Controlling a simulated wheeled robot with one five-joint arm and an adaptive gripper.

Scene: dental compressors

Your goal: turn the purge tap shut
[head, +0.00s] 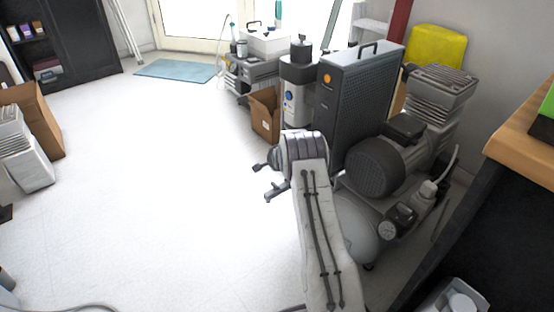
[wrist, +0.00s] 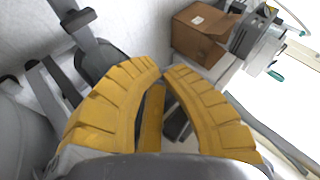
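The compressor has a grey tank (head: 357,232) low at the right in the head view, with a pressure gauge (head: 387,231) at its front. I cannot make out the purge tap for certain in either view. My gripper's yellow ribbed fingers (wrist: 163,73) fill the middle of the wrist view. Their tips nearly meet, with a narrow gap. A narrow yellow strip (wrist: 151,118) shows between the fingers; I cannot tell whether it is a finger's inner face or a separate part.
A tall grey perforated cabinet (head: 352,105) stands behind the tank. A cardboard box (head: 265,114) is beyond; it also shows in the wrist view (wrist: 197,36). A dark counter with wooden top (head: 525,140) bounds the right.

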